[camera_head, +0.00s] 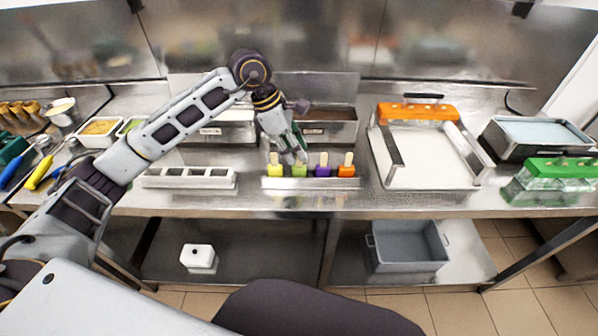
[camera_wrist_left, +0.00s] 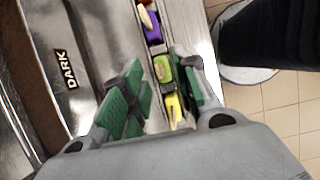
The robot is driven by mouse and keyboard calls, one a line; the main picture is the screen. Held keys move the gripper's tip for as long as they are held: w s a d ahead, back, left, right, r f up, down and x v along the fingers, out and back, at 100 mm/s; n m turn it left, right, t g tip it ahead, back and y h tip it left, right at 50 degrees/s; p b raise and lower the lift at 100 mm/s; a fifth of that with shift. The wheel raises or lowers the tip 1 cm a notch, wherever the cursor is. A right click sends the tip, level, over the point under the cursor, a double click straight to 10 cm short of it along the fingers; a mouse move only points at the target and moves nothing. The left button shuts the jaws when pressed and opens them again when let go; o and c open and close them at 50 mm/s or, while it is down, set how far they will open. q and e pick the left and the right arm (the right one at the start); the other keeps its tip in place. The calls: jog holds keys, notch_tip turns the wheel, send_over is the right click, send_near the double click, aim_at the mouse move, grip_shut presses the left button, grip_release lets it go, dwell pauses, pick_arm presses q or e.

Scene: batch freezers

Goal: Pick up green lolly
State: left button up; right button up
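The green lolly (camera_head: 299,171) stands upright with its stick up, second from the left in a row in a narrow metal holder (camera_head: 310,185). The yellow lolly (camera_head: 275,170) is left of it, and the purple lolly (camera_head: 322,171) and orange lolly (camera_head: 346,171) are right of it. My left gripper (camera_head: 290,156) is just above the green lolly, pointing down. In the left wrist view the green lolly (camera_wrist_left: 163,70) shows between the spread green-padded fingers (camera_wrist_left: 162,75). I see no grip on it. My right gripper is not in view.
A metal bin labelled DARK (camera_wrist_left: 66,70) stands close behind the row. An empty slotted holder (camera_head: 190,178) is to the left. A white-bottomed tray with an orange-handled tool (camera_head: 417,112) is to the right. Bare counter lies in front of the holder.

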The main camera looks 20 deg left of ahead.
aim_at(299, 166)
pick_arm(q)
jog(key=shift+x, duration=1)
jog(key=shift+w+d+f, duration=0.15)
jog(key=shift+d+f, duration=0.05)
jog(key=shift+f, duration=0.4)
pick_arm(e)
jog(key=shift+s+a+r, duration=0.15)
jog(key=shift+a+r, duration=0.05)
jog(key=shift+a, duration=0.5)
pick_arm(q)
grip_shut()
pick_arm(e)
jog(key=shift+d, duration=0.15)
